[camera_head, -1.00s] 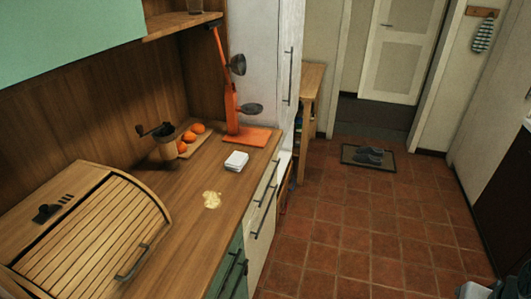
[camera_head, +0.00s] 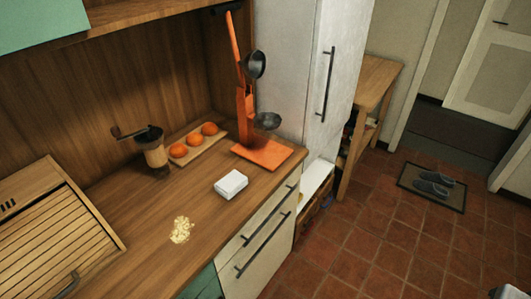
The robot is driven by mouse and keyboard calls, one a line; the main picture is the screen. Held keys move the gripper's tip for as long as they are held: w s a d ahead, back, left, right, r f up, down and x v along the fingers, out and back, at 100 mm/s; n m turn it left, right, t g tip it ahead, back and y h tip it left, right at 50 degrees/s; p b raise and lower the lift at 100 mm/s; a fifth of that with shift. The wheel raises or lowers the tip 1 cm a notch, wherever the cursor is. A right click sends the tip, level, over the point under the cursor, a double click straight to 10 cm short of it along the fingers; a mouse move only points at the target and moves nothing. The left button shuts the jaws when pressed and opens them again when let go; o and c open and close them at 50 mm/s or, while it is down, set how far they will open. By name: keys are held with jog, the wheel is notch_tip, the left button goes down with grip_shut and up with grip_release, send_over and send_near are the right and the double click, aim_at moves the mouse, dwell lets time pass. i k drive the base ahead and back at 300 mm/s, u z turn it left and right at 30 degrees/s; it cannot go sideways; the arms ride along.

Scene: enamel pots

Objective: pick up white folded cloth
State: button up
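The white folded cloth (camera_head: 231,184) lies flat as a small block on the wooden counter (camera_head: 150,215), near its front edge. It sits in front of the orange scale-like stand (camera_head: 262,150) and to the right of a pale yellow spill (camera_head: 181,230). Nothing covers the cloth. My gripper is not identifiable in the view; only a small pale shape shows at the bottom right corner.
A coffee grinder (camera_head: 152,148) and a board with oranges (camera_head: 195,143) stand behind the cloth. A roll-top bread box (camera_head: 45,235) fills the left. Drawers (camera_head: 262,240) lie below the counter edge. The tiled floor (camera_head: 385,235) is open, with slippers on a mat (camera_head: 445,194).

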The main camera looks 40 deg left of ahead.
aim_at(230, 185)
jog(key=u, duration=0.6)
jog(key=i, duration=1.15)
jog(key=u, duration=1.65)
jog(key=i, duration=0.5)
jog(key=u, duration=0.45)
